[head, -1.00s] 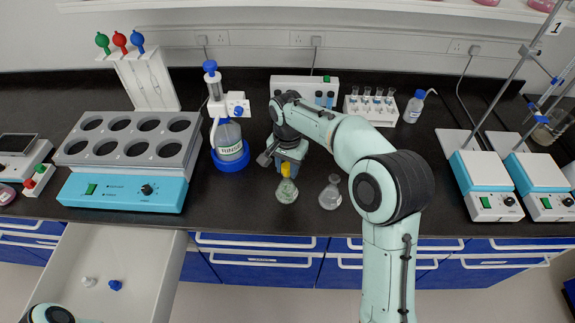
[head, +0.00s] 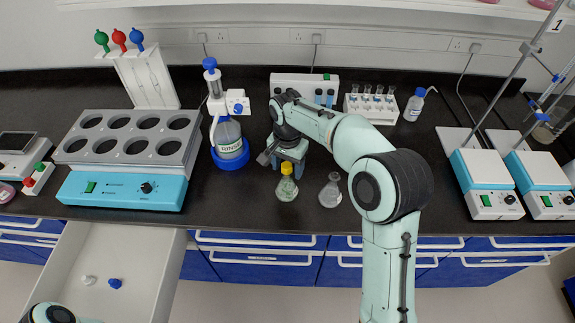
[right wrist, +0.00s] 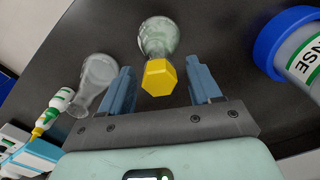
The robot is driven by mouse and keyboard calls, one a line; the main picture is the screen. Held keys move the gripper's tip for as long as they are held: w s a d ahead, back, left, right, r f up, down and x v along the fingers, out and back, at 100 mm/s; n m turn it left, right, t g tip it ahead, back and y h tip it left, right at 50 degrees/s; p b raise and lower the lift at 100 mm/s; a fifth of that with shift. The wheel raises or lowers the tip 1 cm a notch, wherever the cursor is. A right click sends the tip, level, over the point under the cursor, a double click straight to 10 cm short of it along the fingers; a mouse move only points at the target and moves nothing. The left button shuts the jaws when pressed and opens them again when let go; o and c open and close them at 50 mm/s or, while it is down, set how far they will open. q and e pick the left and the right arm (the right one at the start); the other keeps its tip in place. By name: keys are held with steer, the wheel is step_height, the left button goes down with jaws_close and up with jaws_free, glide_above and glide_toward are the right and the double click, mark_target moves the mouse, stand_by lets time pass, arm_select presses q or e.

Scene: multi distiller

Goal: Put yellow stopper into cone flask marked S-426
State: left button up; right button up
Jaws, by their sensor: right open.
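The yellow stopper (head: 286,168) sits in the mouth of a cone flask with greenish contents (head: 287,190), which stands upright on the black bench. My right gripper (head: 289,160) is at the stopper from behind. In the right wrist view, the hexagonal stopper top (right wrist: 159,78) shows between the spread fingers of the right gripper (right wrist: 160,68), with a gap on each side. The flask body (right wrist: 158,35) extends beyond it. A second cone flask with clear or pale contents (head: 330,192) stands to the right. The flask markings cannot be read. My left gripper is out of frame.
A dispenser bottle with a blue base (head: 229,150) stands left of the flask. An open drawer (head: 130,245) holds a white and a blue stopper (head: 115,283). A heating block (head: 130,145) is at left, stirrers (head: 487,190) at right. The bench's front edge is close.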

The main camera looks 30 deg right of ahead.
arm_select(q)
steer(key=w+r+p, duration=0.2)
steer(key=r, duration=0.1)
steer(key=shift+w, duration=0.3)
arm_select(e)
step_height(320, 180, up, 13)
steer(key=shift+r, duration=0.15)
